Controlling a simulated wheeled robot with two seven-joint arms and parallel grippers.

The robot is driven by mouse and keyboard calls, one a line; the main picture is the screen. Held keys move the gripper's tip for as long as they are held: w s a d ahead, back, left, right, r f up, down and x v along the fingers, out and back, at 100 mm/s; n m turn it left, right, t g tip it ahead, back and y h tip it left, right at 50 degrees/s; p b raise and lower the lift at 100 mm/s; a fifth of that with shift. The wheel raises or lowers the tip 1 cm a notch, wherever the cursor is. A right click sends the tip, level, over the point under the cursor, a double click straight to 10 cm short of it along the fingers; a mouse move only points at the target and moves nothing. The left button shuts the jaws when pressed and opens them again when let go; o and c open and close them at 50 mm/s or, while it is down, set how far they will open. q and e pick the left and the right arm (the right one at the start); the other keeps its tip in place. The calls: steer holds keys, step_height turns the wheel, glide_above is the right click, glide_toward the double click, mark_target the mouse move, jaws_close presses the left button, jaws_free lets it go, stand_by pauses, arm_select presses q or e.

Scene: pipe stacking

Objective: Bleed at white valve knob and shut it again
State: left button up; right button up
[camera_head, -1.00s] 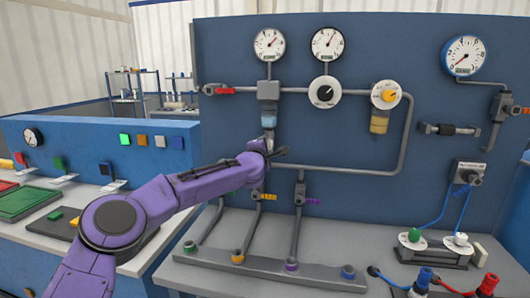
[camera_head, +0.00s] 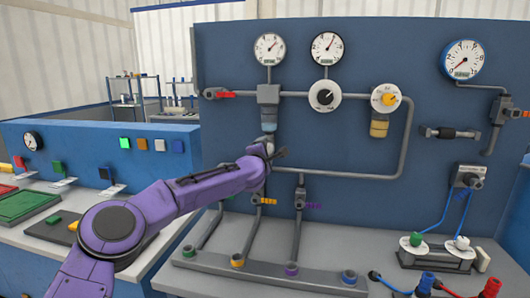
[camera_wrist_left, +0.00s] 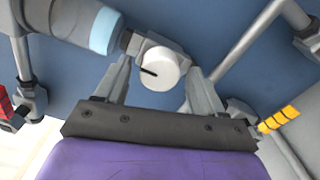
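The white valve knob (camera_wrist_left: 160,69) is a round white disc with a dark pointer mark, in the middle of the left wrist view. It sits on a grey fitting at the end of a cylinder with a light blue band (camera_wrist_left: 105,30). My left gripper (camera_wrist_left: 158,82) is open, with one finger on each side of the knob; a gap shows at the left finger, and contact at the right finger is unclear. In the head view my left gripper (camera_head: 268,157) is just below the pale-blue-banded bowl (camera_head: 269,126), and the knob is mostly hidden by it. My right gripper is out of view.
The blue panel (camera_head: 350,140) behind carries gauges, a black-knob dial (camera_head: 324,95), a yellow-knob dial (camera_head: 389,98) and grey pipes. A red-handled valve (camera_head: 219,94) is at upper left. Yellow (camera_head: 264,201) and purple (camera_head: 313,205) tagged pipes stand below the gripper.

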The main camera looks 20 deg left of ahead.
arm_select(q)
steer(key=s+d+b, duration=0.1)
steer(key=s+b, duration=0.2)
steer(key=s, duration=0.7)
steer(key=shift+s+d+b, duration=0.2)
steer(key=shift+d+b, duration=0.1)
steer(key=shift+b, duration=0.05)
stand_by(0.4)
